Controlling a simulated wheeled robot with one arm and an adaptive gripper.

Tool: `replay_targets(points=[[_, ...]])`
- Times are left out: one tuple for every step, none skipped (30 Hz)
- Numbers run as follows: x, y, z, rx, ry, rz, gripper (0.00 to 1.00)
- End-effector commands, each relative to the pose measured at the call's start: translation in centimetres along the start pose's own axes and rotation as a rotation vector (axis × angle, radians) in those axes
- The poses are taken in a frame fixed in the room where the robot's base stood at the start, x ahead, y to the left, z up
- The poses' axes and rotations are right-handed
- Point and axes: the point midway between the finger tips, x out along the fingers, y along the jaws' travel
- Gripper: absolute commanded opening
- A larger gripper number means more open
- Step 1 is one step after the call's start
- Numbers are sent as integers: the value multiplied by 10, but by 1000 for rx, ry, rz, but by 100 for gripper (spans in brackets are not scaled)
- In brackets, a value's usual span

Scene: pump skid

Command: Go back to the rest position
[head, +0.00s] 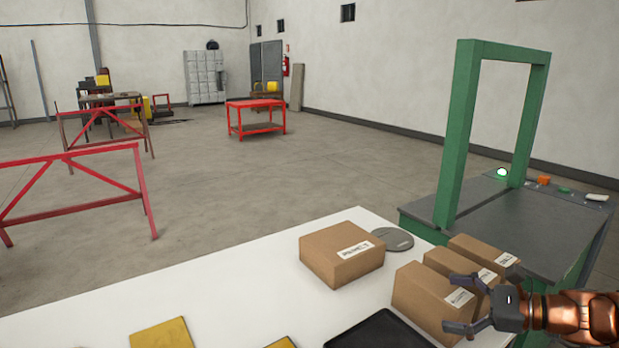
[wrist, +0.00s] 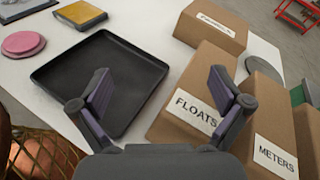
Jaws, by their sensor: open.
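My gripper (head: 465,303) is at the lower right of the head view, over the near end of the row of cardboard boxes. In the wrist view my gripper (wrist: 160,80) has its two fingers spread wide, with nothing between them. Below the fingers are the black tray (wrist: 75,95) and a box labelled FLOATS (wrist: 205,75). A box labelled METERS (wrist: 265,98) stands to the right of it. I cannot tell whether the gripper touches any box.
The white table (head: 230,290) also holds a separate box (head: 335,262), a grey disc (head: 392,239) and yellow pieces (head: 162,334). A green frame (head: 460,140) stands on a bench at the right. Red trestles (head: 75,158) stand left; the floor between is clear.

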Motion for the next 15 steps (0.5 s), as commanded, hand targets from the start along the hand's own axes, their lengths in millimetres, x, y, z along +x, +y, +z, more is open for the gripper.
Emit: replay_targets(points=[[17,18,19,-68,26,82,100],[26,30,25,-106,42,129,100],[37,45,34,-159,63,190,100],[43,57,40,-201,78,235,100],[50,69,45,-240,92,282,100],[57,86,51,-290,110,343,100],[61,98,55,-332,123,389,100],[64,110,59,-372,136,432,100],[67,126,63,-425,154,492,100],[68,137,66,-467,165,536,100],[69,148,70,-508,178,577,100],[69,162,73,-562,194,635,100],[68,173,74,-602,205,678,100],[67,183,76,-641,214,720,100],[64,196,78,-695,229,777,100]])
